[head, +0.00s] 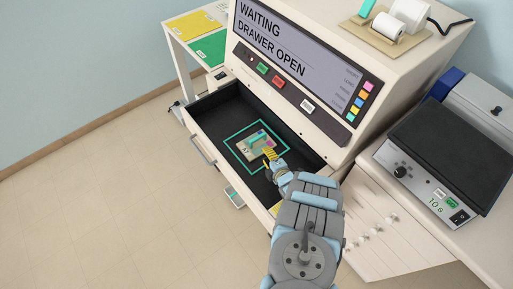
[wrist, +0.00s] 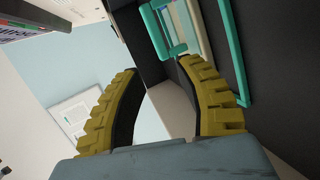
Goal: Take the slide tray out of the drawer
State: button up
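The slide tray (head: 246,153) is a small beige tray with a teal handle (head: 257,138). It lies inside the open drawer (head: 201,119), within a teal square outline on the dark floor. My gripper (head: 269,155) is at the tray's right side in the head view and covers part of it. In the wrist view my gripper's (wrist: 157,68) yellow fingers are spread with nothing between them. The tray (wrist: 190,28) and its teal handle (wrist: 160,38) show just beyond the fingertips, cut by the top edge. Whether a finger touches the tray cannot be told.
The machine's screen (head: 290,55) reads "WAITING DRAWER OPEN" and rises behind the drawer. A hotplate-like device (head: 440,160) stands on the right. A side table with yellow (head: 193,25) and green (head: 210,47) mats is at upper left. The floor at left is clear.

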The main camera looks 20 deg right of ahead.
aim_at(257, 140)
jog(key=b+x, duration=0.4)
jog(key=shift+f, duration=0.2)
jog(key=shift+b+x, duration=0.5)
jog(key=shift+x, duration=0.75)
jog(key=shift+d+r+b+x, duration=0.15)
jog(key=shift+b+x, duration=0.4)
jog(key=shift+x, duration=0.35)
jog(key=shift+d+r+b+x, duration=0.1)
jog(key=shift+b+x, duration=0.45)
jog(key=shift+x, duration=0.3)
jog(key=shift+w+f+b, duration=0.3)
jog(key=shift+w+b, duration=0.15)
jog(key=shift+w, duration=0.5)
grip_shut()
